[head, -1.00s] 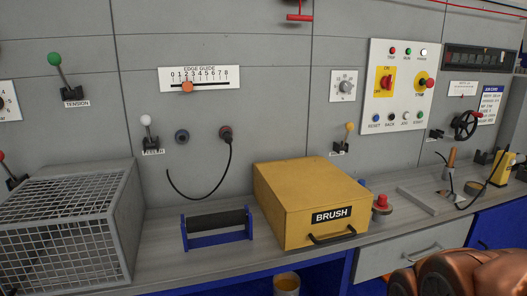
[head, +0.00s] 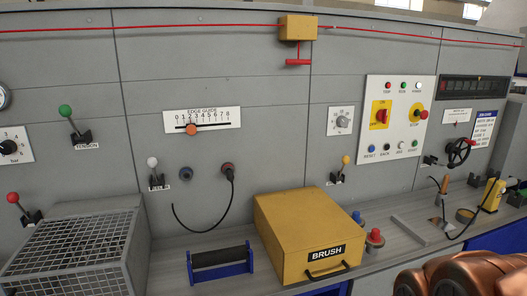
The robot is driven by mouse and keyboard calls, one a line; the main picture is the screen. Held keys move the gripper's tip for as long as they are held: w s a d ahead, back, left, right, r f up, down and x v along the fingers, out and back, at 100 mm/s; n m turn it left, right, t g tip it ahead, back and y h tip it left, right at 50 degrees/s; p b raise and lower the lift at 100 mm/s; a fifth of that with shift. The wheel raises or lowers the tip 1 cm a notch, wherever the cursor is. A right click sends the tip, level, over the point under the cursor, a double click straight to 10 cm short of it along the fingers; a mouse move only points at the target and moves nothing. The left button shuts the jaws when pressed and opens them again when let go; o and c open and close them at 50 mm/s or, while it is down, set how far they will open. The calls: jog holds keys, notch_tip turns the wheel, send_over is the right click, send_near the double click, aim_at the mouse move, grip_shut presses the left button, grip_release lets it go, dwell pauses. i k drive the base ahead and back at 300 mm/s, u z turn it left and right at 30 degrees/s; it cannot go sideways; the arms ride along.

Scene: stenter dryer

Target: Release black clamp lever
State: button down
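A small black fitting (head: 430,160) sits on the grey wall left of the black handwheel (head: 460,151); it may be the black clamp lever, but it is too small to tell. The other levers on the wall have coloured knobs: green (head: 65,111), white (head: 152,162), yellow (head: 346,160) and red (head: 13,197). My gripper is not in view. Only a copper-coloured part of my arm shows at the lower right, in front of the bench.
A yellow BRUSH box (head: 300,220), a wire-mesh cage (head: 75,250) and a blue-framed roller (head: 219,262) stand on the bench. A yellow handheld device (head: 492,195) stands at the right. A red pull cord (head: 180,27) runs along the top of the wall.

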aim_at(450, 166)
jog(key=z, duration=0.65)
jog(key=i, duration=1.2)
jog(key=u, duration=0.65)
